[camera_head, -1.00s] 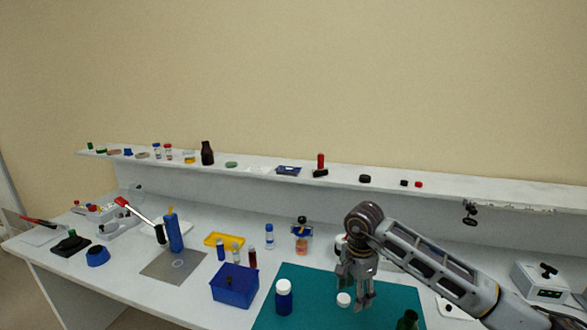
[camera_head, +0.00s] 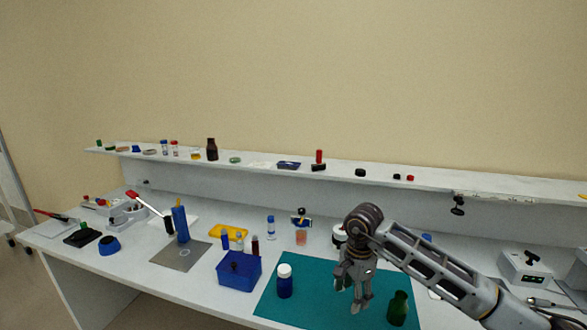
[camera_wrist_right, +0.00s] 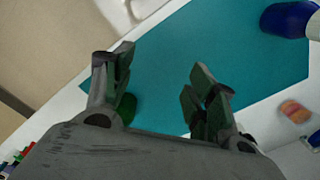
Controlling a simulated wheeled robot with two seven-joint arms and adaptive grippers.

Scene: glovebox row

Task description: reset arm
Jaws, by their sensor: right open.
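My right gripper (camera_head: 352,296) hangs with its fingers pointing down over the teal mat (camera_head: 310,318) on the bench. Its fingers are apart, and in the wrist view the jaws (camera_wrist_right: 160,78) are open with only mat surface showing between the fingertips. A blue bottle with a white cap (camera_head: 285,282) stands to the left of the gripper, and a green bottle (camera_head: 398,309) stands to its right; neither touches it. The blue bottle also shows at the upper right of the wrist view (camera_wrist_right: 287,20). My left gripper is not in view.
A blue box (camera_head: 239,271), a yellow tray (camera_head: 228,231) and small vials stand left of the mat. A white-lidded container is partly hidden behind my right wrist. A white device (camera_head: 524,266) stands at the right. A shelf (camera_head: 265,165) with small items runs along the back.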

